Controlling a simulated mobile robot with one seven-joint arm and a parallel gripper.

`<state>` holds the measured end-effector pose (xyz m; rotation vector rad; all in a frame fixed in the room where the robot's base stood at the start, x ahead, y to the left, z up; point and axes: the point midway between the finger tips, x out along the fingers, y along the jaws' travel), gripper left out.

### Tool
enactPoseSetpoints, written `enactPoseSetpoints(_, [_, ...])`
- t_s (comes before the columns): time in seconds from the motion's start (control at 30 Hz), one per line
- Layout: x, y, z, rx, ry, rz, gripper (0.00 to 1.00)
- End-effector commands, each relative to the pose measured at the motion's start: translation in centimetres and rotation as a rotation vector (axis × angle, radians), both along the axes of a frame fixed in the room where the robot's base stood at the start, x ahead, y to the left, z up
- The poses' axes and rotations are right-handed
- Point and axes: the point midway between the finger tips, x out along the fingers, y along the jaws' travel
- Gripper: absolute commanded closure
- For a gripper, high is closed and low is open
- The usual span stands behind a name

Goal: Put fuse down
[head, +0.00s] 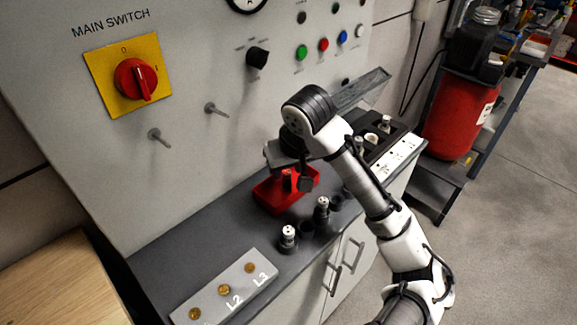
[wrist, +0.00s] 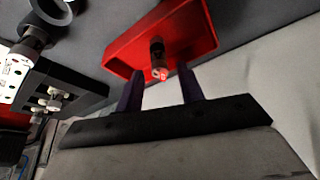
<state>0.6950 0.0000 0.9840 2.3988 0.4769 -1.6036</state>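A small fuse with a dark body and a pale, reddish end (wrist: 158,60) shows against the red tray (wrist: 205,32) in the wrist view. My gripper (wrist: 161,75) has its two dark fingers spread, one on each side of the fuse, with a gap visible on both sides. In the head view my gripper (head: 296,184) is low over the red tray (head: 283,205) on the grey counter. The fuse is hard to make out there among the fingers. Whether it rests on the tray floor I cannot tell.
Two fuse-like pieces with white tops (head: 288,237) (head: 322,208) stand on the counter in front of the tray, near dark round holders. A grey block marked L2, L3 (head: 228,290) lies at front left. The switch panel (head: 190,75) rises behind.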

Motion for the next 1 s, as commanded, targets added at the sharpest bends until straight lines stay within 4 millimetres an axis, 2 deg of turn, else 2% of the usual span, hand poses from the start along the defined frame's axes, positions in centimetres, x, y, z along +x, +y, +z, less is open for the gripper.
enactPoseSetpoints(0.37, [0.0,0.0,0.6,-0.001,0.0,0.001,0.6])
enactPoseSetpoints(0.53, [-0.5,-0.3,2.7,-0.003,-0.004,-0.001,0.6])
enactPoseSetpoints(0.8, [-2.5,-1.1,7.9,-0.004,-0.005,-0.001,0.6])
enactPoseSetpoints(1.0, [-3.6,-1.6,10.8,-0.003,-0.003,-0.001,0.6])
